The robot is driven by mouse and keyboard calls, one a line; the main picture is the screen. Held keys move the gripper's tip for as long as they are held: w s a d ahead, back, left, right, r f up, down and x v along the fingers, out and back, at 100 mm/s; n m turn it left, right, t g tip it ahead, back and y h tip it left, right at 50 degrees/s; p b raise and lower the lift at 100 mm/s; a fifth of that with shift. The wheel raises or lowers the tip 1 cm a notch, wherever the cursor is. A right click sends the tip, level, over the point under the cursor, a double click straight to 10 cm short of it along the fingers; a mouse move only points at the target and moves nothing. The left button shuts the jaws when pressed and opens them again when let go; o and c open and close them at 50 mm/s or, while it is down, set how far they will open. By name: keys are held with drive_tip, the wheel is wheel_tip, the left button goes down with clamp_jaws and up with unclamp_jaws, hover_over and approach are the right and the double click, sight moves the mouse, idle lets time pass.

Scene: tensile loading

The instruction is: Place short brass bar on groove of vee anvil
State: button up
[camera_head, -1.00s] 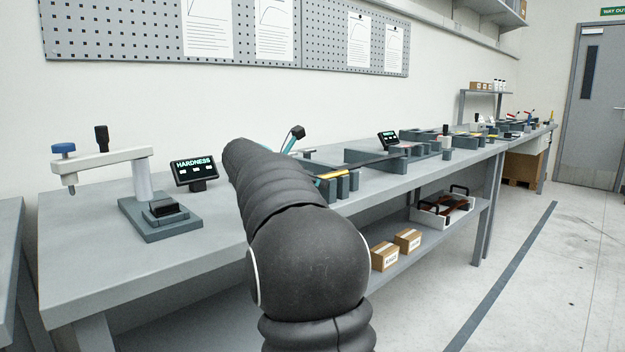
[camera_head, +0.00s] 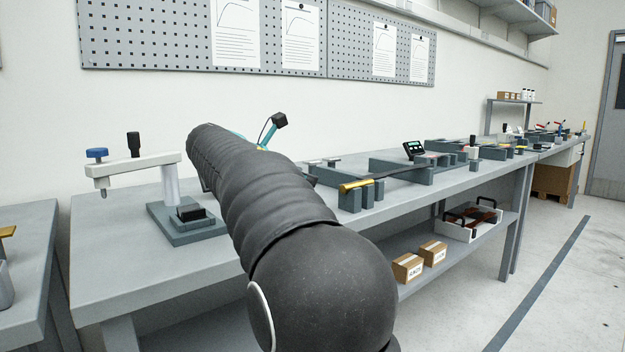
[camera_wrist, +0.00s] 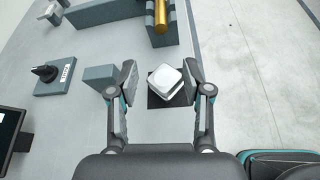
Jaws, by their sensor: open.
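In the wrist view, my gripper (camera_wrist: 160,75) is open, its two fingers spread on either side of a pale silver block on a dark square; contact is not visible. A brass bar (camera_wrist: 162,17) lies beyond the fingertips, by a grey block. In the head view, a brass bar (camera_head: 355,185) lies on grey blocks near the bench's front edge. Whether it is the short one, I cannot tell. A dark block (camera_head: 191,213) sits on the hardness tester's base; I cannot make out a vee groove. My arm hides part of the bench, and my fingers do not show there.
The hardness tester (camera_head: 130,168) stands on the bench's left end. Grey fixtures and a small screen (camera_head: 414,149) stand farther right. Another table (camera_head: 30,265) at far left holds a brass-coloured piece. Cartons (camera_head: 408,267) lie on the lower shelf. The bench's front left is clear.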

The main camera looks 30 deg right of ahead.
drive_tip(key=shift+a+r, duration=0.15)
drive_tip(key=shift+a, duration=0.15)
drive_tip(key=s+a+f+m+t+y, duration=0.2)
drive_tip(key=s+a+f+m+y, duration=0.4)
drive_tip(key=s+a+f, duration=0.4)
drive_tip(key=s+f+m, duration=0.1)
drive_tip(key=s+f, duration=0.1)
drive_tip(key=s, duration=0.1)
drive_tip(key=shift+s+a+f+t+y, duration=0.15)
drive_tip(key=shift+s+a+t+y, duration=0.15)
drive_tip(key=shift+a, duration=0.1)
drive_tip(key=shift+o, duration=0.5)
drive_tip(key=s+a+f+m+t+y, duration=0.1)
drive_tip(key=s+a+f+m+y, duration=0.5)
drive_tip(key=s+a+f+m, duration=0.4)
drive_tip(key=s+a+f, duration=0.2)
drive_tip(key=s+f, duration=0.2)
drive_tip(key=f, duration=0.1)
drive_tip(key=shift+s+a+y, duration=0.35)
drive_tip(key=shift+a+y, duration=0.05)
drive_tip(key=shift+s+a+f+m, duration=0.15)
drive_tip(key=shift+a+f+m, duration=0.05)
drive_tip(key=shift+f+m, duration=0.1)
drive_tip(key=shift+c, duration=1.2)
drive_tip(key=shift+d, duration=0.15)
